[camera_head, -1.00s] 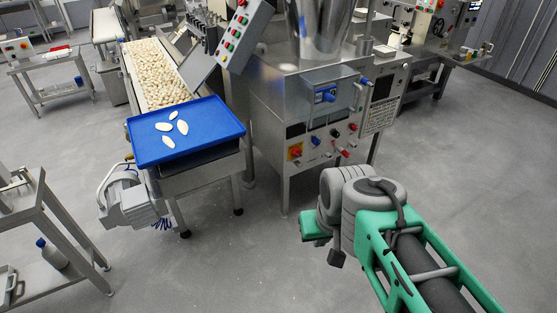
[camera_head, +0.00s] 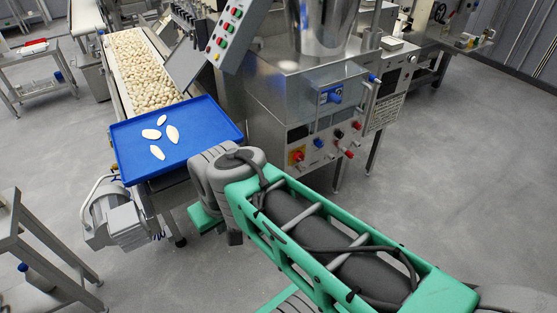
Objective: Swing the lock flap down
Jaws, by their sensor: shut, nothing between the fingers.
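The steel filling machine (camera_head: 275,85) stands at upper centre. Its front has a small panel with a blue latch-like part (camera_head: 330,95) and a vertical bar handle (camera_head: 370,98) to the right. I cannot tell for sure which part is the lock flap; the blue part is the likeliest, and its position is too small to judge. My arm reaches in from the lower right, its grey joint in front of the tray's right corner. My gripper's fingers do not show.
A blue tray (camera_head: 190,150) with several pale pasta pieces sits at the end of a filled conveyor (camera_head: 140,65). A tilted button panel (camera_head: 228,33) hangs left of the hopper (camera_head: 320,25). Knobs (camera_head: 318,143) line the machine's lower front. Floor (camera_head: 450,160) at right is clear.

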